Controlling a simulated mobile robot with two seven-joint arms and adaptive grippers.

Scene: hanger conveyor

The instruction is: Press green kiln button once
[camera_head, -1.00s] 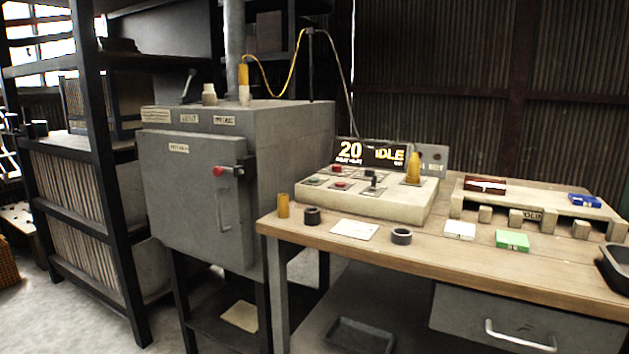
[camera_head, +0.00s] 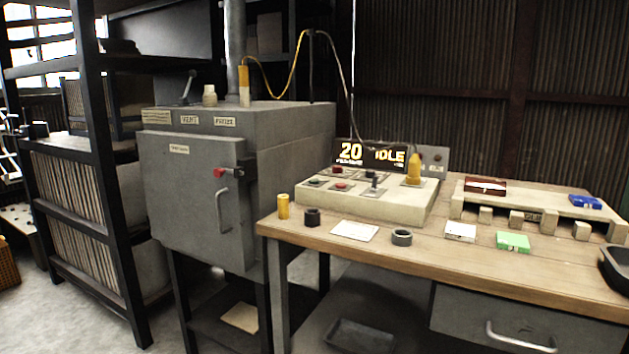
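The kiln control box (camera_head: 400,207) is a pale sloped panel on the wooden table. A small dark green button (camera_head: 315,183) sits at its front left, with nothing touching it. Red buttons (camera_head: 338,170) and a small black lever (camera_head: 374,180) are near it. The display (camera_head: 370,155) behind reads "20" and "IDLE". The grey kiln (camera_head: 190,195) stands left of the table with its door shut and a red-tipped latch (camera_head: 220,172). Neither of my grippers can be made out in the head view.
The wooden table (camera_head: 430,258) carries a yellow cylinder (camera_head: 283,206), dark rings (camera_head: 401,237), a white card (camera_head: 354,231), a green block (camera_head: 512,241) and a raised pale rack (camera_head: 540,205). A yellow cone-like piece (camera_head: 413,170) stands on the control box. A dark shelf (camera_head: 95,170) is at left.

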